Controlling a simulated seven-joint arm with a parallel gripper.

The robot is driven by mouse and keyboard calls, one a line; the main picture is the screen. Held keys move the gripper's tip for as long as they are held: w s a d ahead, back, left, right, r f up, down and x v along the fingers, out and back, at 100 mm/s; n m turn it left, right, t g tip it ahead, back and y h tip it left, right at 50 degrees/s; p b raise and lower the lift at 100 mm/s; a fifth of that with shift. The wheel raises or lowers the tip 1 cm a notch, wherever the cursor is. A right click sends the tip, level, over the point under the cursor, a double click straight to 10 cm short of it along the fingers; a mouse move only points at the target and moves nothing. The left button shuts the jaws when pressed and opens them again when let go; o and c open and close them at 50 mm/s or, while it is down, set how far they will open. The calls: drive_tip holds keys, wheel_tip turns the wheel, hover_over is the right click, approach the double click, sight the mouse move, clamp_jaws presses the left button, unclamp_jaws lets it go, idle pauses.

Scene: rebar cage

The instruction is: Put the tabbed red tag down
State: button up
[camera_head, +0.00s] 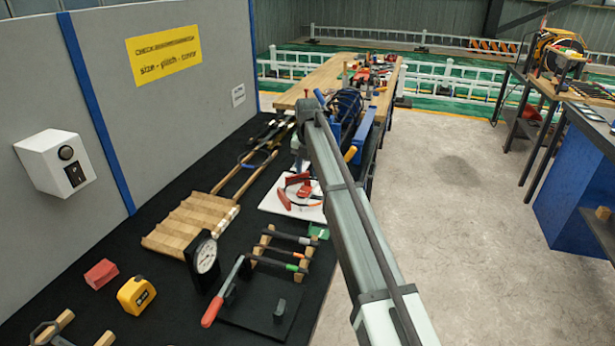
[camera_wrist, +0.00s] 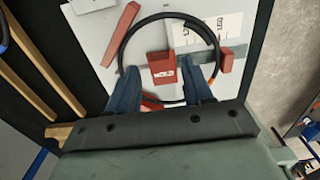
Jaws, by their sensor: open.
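A red tag (camera_wrist: 162,68) with white lettering shows in the wrist view, between and just past the tips of my gripper's two blue fingers. My gripper (camera_wrist: 164,78) is open, with a finger on each side of the tag. I cannot tell whether the tag rests on the white board (camera_wrist: 88,28) below or is slightly above it. A black ring (camera_wrist: 122,53) surrounds the tag in this view. In the head view, red pieces (camera_head: 297,187) show on the white board (camera_head: 310,211) below my arm's end; the tag is hard to single out there.
A red bar (camera_wrist: 120,33), a red block (camera_wrist: 226,62) and printed white cards (camera_wrist: 215,33) lie around the ring. The grey panel (camera_head: 165,100) bounds the left.

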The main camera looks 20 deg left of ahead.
wheel_tip(320, 180, up, 9)
drive_tip(key=shift+f, duration=0.2)
idle(0.3)
drive_tip(key=shift+o, duration=1.4)
drive_tip(key=shift+s+a, duration=0.25)
drive_tip(key=shift+a, duration=0.15)
drive_tip(key=o, duration=0.6)
drive_tip(key=shift+n, duration=0.5)
drive_tip(key=s+a, duration=0.3)
drive_tip(key=a, duration=0.1)
drive_tip(key=s+a+f, duration=0.1)
drive_tip(key=s, duration=0.1)
drive_tip(key=shift+s+a, duration=0.3)
drive_tip(key=shift+a, duration=0.1)
drive_tip(key=shift+o, duration=0.2)
wheel_tip(320, 180, up, 6)
drive_tip(key=f+m+t+h, duration=0.1)
drive_tip(key=m+t+h, duration=0.5)
drive_tip(key=m+t, duration=0.25)
hover_over(305, 186)
drive_tip(key=d, duration=0.1)
drive_tip(key=x, duration=1)
drive_tip(key=shift+d+g, duration=0.25)
drive_tip(key=shift+g, duration=0.2)
